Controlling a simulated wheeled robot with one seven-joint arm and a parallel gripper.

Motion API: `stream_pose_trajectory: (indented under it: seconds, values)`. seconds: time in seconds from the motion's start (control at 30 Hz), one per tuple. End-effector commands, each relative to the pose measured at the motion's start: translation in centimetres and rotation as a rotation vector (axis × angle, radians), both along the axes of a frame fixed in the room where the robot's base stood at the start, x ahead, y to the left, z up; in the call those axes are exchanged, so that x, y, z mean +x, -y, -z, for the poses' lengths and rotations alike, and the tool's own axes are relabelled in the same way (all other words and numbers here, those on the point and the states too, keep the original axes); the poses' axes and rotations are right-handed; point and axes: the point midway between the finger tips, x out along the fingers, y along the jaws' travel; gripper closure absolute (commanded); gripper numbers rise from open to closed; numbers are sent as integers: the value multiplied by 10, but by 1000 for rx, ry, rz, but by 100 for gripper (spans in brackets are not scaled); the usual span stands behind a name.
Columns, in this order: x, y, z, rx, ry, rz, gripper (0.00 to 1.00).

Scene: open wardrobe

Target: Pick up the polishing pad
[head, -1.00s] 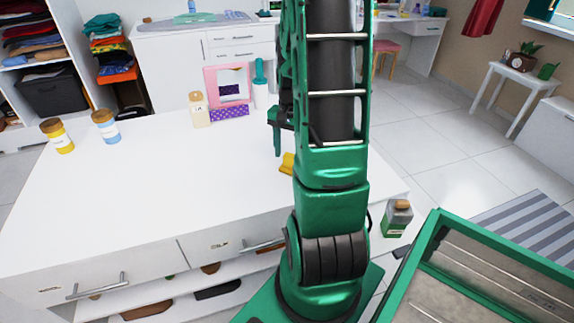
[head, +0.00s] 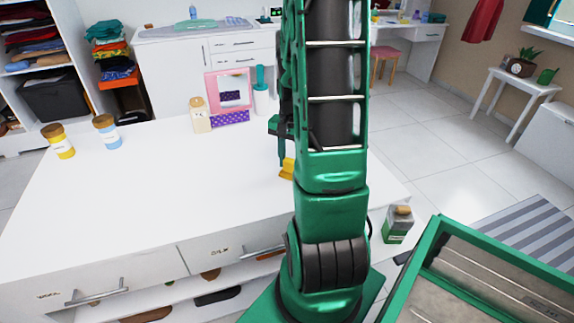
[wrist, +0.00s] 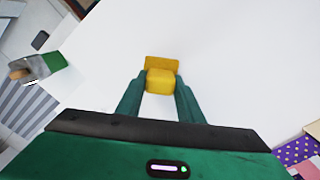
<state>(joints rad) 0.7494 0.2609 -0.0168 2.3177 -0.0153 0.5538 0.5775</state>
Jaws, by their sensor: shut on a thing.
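The polishing pad (wrist: 162,64) is a yellow block with a flat wider part. In the wrist view it sits between the fingertips of my gripper (wrist: 160,88), which is shut on it. In the head view the pad (head: 287,169) shows at the right part of the white counter top (head: 150,190), partly hidden behind my arm. My gripper (head: 282,160) points down at it, mostly hidden by the arm. I cannot tell whether the pad touches the counter or is just above it.
A yellow jar (head: 60,142), a blue jar (head: 106,130), a cream bottle (head: 200,115), a pink-framed mirror (head: 231,92) and a teal-topped roller (head: 261,92) stand along the back of the counter. A grey-green can (head: 397,226) is off the right edge. The counter's middle is clear.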

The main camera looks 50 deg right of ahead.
Motion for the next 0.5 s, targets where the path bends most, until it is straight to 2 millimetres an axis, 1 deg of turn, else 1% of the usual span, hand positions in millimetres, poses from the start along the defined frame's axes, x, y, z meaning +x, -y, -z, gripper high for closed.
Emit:
stream_pose_trajectory:
  seconds: [0.17,0.3,0.37,0.5]
  values:
    - [1,0,-16,-3,4,-1,91]
    - [1,-1,-43,-4,5,-2,91]
    - [2,-18,-49,-1,3,-6,91]
    - [2,-50,-68,-2,4,-5,91]
